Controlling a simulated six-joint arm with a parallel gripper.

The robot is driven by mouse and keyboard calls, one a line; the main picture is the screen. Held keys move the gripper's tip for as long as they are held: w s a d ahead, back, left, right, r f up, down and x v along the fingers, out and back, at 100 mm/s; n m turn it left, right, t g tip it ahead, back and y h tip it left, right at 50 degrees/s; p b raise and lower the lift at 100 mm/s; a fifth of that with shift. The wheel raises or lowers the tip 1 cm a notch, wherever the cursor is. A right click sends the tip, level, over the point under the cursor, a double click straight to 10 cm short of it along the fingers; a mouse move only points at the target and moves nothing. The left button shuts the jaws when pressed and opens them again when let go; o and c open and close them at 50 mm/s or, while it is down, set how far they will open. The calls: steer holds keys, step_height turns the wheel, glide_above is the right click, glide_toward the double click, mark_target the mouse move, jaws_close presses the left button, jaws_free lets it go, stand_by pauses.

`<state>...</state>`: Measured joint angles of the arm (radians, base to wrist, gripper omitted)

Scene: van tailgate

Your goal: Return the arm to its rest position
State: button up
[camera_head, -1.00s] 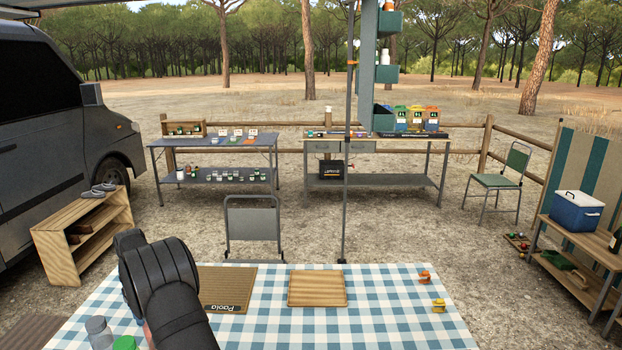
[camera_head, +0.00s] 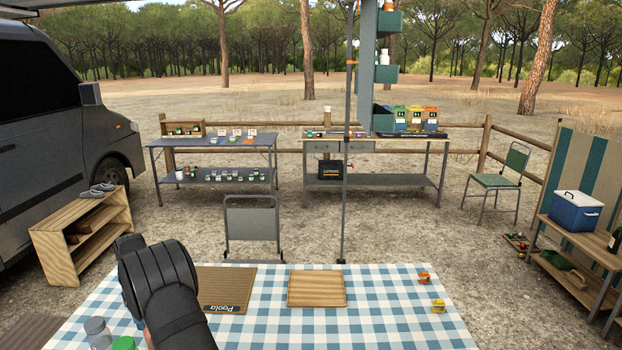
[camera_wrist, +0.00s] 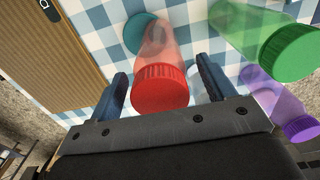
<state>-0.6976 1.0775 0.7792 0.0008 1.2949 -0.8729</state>
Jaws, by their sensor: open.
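My gripper (camera_wrist: 163,84) shows in the wrist view as two blue fingers, open and spread apart. A clear reddish jar with a red lid (camera_wrist: 160,88) lies between the fingers in that view, with a gap visible on either side. A round teal piece (camera_wrist: 138,28) is beside its far end. In the head view my dark arm stands at the table's left and hides my fingers. A small reddish patch (camera_head: 148,336) shows at the arm's edge.
A green-lidded jar (camera_wrist: 290,52) and a purple-lidded jar (camera_wrist: 298,126) stand close to the right finger. The checked table (camera_head: 390,310) holds a brown mat (camera_head: 225,285), a wooden board (camera_head: 317,289) and two small clips at right.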

step_height(320, 180, up, 11)
steer(key=shift+w+r, duration=0.1)
steer(key=shift+r, duration=0.1)
step_height(320, 180, down, 12)
steer(key=r, duration=0.5)
steer(key=shift+w+d, duration=0.1)
steer(key=shift+d, duration=0.3)
steer(key=w+d+r, duration=0.1)
steer(key=d+r, duration=0.5)
steer(key=d, duration=0.4)
steer(key=s+d+f, duration=0.1)
steer(key=s+d, duration=0.8)
steer(key=d, duration=0.3)
steer(key=s+a+f, duration=0.1)
steer(key=a+f, duration=0.6)
steer(key=a, duration=0.3)
steer(key=shift+s+a+f+m, duration=0.15)
steer(key=shift+a+f+m, duration=0.05)
steer(key=shift+a+m, duration=0.2)
